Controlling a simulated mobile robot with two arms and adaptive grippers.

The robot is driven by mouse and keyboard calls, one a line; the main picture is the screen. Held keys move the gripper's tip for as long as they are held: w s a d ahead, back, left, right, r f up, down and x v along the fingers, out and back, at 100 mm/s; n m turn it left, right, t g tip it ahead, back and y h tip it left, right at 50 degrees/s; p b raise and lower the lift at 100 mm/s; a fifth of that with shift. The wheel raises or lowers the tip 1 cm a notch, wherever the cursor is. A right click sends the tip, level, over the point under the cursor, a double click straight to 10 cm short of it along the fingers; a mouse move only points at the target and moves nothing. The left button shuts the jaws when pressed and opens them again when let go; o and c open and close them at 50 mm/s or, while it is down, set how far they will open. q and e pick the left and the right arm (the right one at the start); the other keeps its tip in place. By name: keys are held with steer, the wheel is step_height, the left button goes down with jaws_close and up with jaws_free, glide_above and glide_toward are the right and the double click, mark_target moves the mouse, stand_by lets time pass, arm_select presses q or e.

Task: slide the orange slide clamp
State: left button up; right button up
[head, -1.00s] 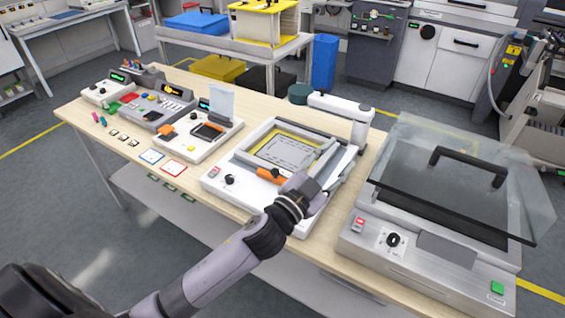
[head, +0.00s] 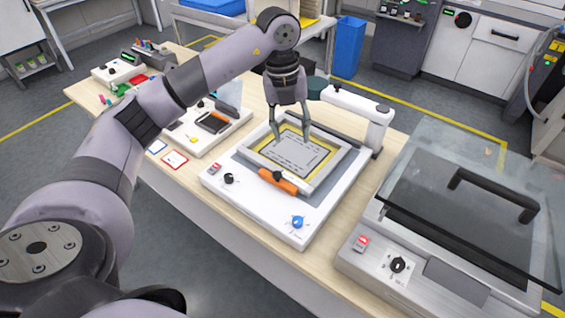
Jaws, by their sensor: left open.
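An orange piece with a dark knob (head: 278,181), which looks like the orange slide clamp, lies along the front edge of the framed panel on the white machine (head: 214,185). The framed panel (head: 292,153) is grey with a yellow border and lies flat. My left gripper (head: 292,136) points down over the far part of this panel, its two fingers apart with nothing between them. It is behind the orange piece and apart from it. I cannot tell whether the fingertips touch the panel. My right gripper is not in view.
A blue knob (head: 298,222) sits at the machine's front right corner. A white arm-like post (head: 377,127) stands at its back right. A machine with a clear lid (head: 460,160) stands to the right. A smaller device with an orange part (head: 218,117) is at the left, partly behind my arm.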

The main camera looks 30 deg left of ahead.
mark_target(277, 173)
arm_select(q)
steer(key=shift+n+y, duration=0.5)
steer(key=shift+y, duration=0.2)
steer(key=a+f+p, duration=0.1)
steer(key=f, duration=0.4)
steer(key=a+f+p, duration=0.1)
steer(key=f, duration=0.4)
steer(key=a+f+p, duration=0.1)
steer(key=f, duration=0.4)
steer(key=shift+s+a+f, duration=0.15)
steer(key=shift+a+f, duration=0.2)
steer(key=shift+f, duration=0.05)
steer(key=shift+c, duration=0.5)
jaws_close()
